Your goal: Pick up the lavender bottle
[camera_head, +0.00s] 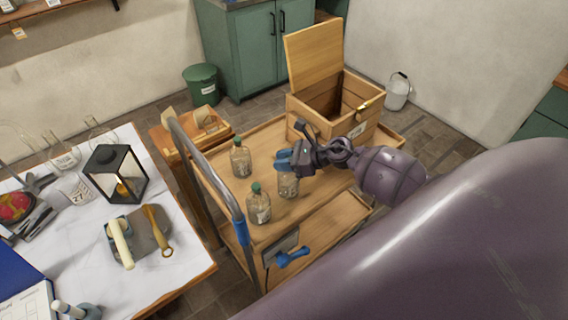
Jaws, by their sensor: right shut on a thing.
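Three clear glass bottles with pale contents and labels stand in a group on the wooden top of the cart (215,180). Two show green caps: the rear-left bottle (240,160) and the front bottle (258,206). My right gripper (284,160), with blue fingertips, is shut on the third bottle (288,185), at the right of the group. The fingers hide its top. It looks upright; I cannot tell whether it touches the cart top. The labels are too small to read, so I cannot tell which bottle is lavender. My left gripper is not in view.
An open wooden crate (362,126) with a raised lid stands at the cart's far end. The cart's metal handle (205,160) rises on its left. A white table (85,250) at left carries a black lantern (116,172) and glassware.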

